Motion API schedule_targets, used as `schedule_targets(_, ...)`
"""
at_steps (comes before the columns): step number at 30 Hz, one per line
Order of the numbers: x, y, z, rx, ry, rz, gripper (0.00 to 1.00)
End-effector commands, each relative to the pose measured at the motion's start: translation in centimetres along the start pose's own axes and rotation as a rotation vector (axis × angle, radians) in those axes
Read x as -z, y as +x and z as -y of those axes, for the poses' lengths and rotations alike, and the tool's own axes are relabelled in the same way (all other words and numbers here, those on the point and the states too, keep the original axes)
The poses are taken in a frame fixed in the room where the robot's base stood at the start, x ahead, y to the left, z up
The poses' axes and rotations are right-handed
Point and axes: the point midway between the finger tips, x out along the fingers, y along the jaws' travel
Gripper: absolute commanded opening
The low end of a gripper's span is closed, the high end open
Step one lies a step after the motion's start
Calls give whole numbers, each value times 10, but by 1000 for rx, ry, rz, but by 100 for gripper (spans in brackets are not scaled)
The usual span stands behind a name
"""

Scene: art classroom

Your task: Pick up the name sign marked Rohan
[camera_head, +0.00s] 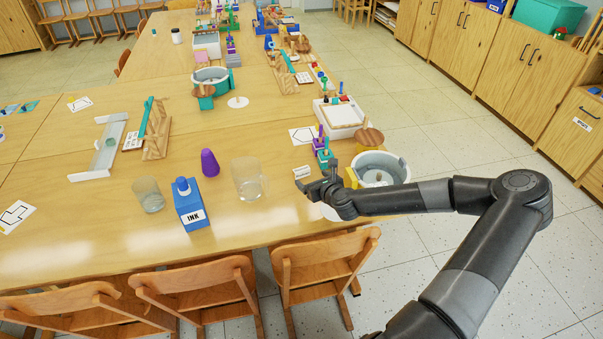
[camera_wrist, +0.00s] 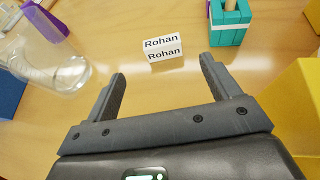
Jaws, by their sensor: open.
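The name sign marked Rohan (camera_wrist: 163,47) is a small white folded card with black lettering on the table. In the wrist view it lies ahead of my gripper (camera_wrist: 163,83), roughly midway between the two fingers and a little beyond their tips. The fingers are open with nothing between them. In the head view the sign (camera_head: 302,172) is a small white piece just beyond my gripper (camera_head: 309,188), near the table's right side.
A clear glass jar (camera_head: 247,180) stands left of my gripper, also in the wrist view (camera_wrist: 45,55). A teal block holder (camera_wrist: 230,25) is right of the sign. A yellow object (camera_wrist: 294,100) and a white pot (camera_head: 383,168) are close on the right.

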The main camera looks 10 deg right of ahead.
Motion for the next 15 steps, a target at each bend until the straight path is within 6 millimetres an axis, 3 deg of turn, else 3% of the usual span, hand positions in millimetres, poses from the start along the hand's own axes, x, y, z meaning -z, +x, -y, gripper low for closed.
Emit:
schedule_targets(9, -1, 40, 2, 7, 17, 5, 82)
schedule_targets(15, 0, 57, 2, 7, 16, 5, 82)
